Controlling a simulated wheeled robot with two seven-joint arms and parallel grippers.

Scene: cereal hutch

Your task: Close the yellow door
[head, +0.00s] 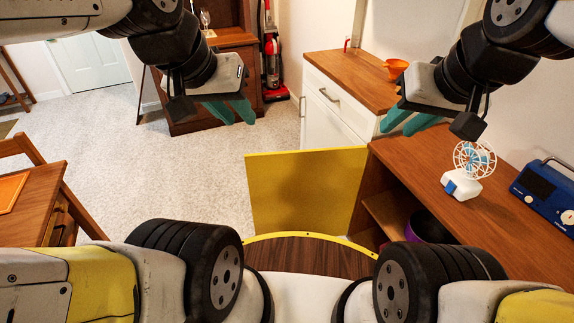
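The yellow door (305,192) stands open in the middle of the head view, swung out from the wooden hutch (450,232) on the right. Its right edge meets the hutch front, and its broad face is towards me. The lower part is hidden behind my own body. My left gripper (231,112), with teal fingers, is up in the air above and left of the door, open and empty. My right gripper (397,126) is above and right of the door, in front of the hutch top in the picture, open and empty. Neither appears to touch the door.
A white-blue fan (468,170) and a blue radio (546,194) stand on the hutch top. A purple bowl (428,228) sits inside the open hutch. A white cabinet (338,100) stands behind the door. A wooden table (40,222) is at left. Carpet left of the door is clear.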

